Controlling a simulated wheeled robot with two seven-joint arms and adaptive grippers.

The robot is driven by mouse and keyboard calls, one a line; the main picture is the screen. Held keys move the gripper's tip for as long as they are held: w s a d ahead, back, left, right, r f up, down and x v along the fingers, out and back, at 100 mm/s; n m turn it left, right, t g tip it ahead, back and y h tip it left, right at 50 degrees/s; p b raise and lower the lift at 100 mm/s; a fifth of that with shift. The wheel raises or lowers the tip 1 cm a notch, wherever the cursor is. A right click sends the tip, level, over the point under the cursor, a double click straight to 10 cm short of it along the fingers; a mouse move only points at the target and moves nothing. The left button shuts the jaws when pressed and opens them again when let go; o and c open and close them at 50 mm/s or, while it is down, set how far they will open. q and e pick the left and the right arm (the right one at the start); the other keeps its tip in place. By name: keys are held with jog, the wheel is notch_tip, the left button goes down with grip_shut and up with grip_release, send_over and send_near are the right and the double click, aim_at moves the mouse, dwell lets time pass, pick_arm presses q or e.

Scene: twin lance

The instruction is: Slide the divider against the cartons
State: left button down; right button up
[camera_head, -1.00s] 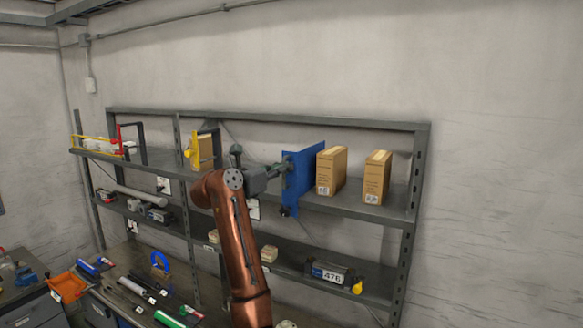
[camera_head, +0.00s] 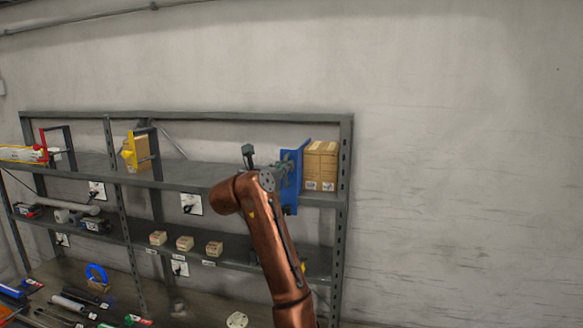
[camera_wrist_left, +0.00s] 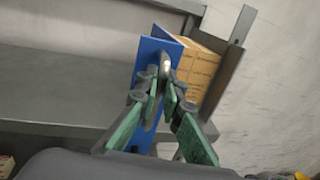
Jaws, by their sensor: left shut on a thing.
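The blue divider (camera_head: 293,178) stands upright on the top shelf near its right end. The cartons (camera_head: 321,165) are tan and stand side by side just right of the divider, close to the right post. The divider appears to touch the nearest carton. My left gripper (camera_head: 284,172) is shut on the divider from its left side. In the left wrist view, the gripper (camera_wrist_left: 162,88) closes on the edge of the blue divider (camera_wrist_left: 150,52), with the cartons (camera_wrist_left: 201,68) behind it against the post. My right gripper is not in view.
The grey shelf's right post (camera_head: 345,175) stands just beyond the cartons. A yellow divider (camera_head: 131,152) with a carton stands farther left on the top shelf (camera_head: 200,175). Small boxes (camera_head: 185,243) sit on the lower shelf. The top shelf's middle is clear.

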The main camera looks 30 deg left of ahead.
pick_arm(q)
jog(key=shift+d, duration=0.1)
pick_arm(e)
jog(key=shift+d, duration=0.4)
pick_arm(q)
jog(key=shift+r, duration=0.1)
jog(key=c, duration=2.3)
grip_release()
jog(key=shift+d, duration=0.1)
jog(key=shift+c, duration=0.2)
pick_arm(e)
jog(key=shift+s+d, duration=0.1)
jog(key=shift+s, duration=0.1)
pick_arm(q)
jog(key=shift+s, duration=0.25)
jog(key=s, duration=1.1)
jog(key=shift+s, duration=0.2)
